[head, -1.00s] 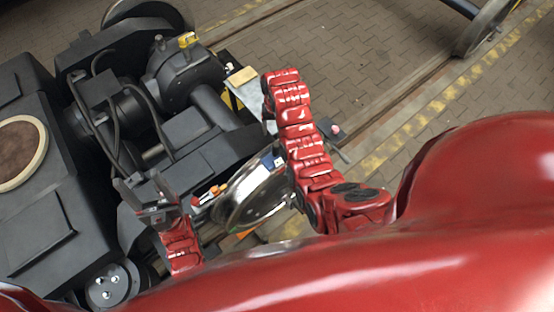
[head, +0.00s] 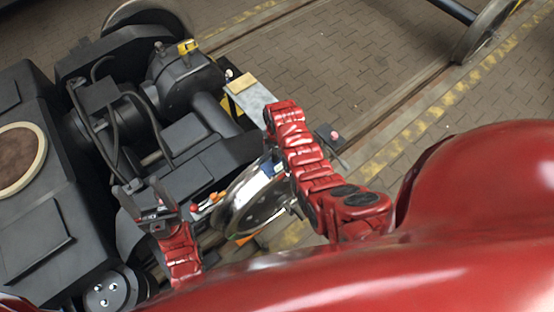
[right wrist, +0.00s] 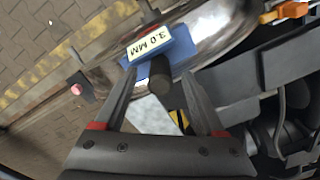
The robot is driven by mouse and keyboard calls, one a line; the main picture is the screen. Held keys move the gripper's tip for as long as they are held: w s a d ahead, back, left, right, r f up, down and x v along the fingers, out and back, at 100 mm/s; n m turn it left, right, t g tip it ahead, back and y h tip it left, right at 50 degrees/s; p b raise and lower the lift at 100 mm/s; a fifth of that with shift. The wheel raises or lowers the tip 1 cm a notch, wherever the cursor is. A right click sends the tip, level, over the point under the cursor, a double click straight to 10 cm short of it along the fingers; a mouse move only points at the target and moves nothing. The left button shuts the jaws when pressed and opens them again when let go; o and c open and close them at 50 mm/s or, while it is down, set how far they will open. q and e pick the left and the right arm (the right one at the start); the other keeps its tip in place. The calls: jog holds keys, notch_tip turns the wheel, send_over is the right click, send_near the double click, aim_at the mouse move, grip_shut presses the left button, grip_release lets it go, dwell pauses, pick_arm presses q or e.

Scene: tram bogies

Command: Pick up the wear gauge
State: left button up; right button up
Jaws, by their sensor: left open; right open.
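The wear gauge (right wrist: 180,48) is a blue block with a white "3.0 MM" label and a dark round grip, resting at the shiny wheel's rim in the right wrist view. My left gripper (head: 147,188) is open and empty above the bogie, left of the wheel.
The dark bogie (head: 190,150) with hoses and housings fills the left. The steel wheel (head: 245,205) stands beside it. Orange-handled items (head: 212,198) lie left of the wheel. A grey plate (head: 255,98) is beyond my right arm. The paved floor (head: 340,60) is open.

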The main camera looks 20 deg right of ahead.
jog(key=shift+f, duration=0.25)
grip_shut()
dwell(1.4)
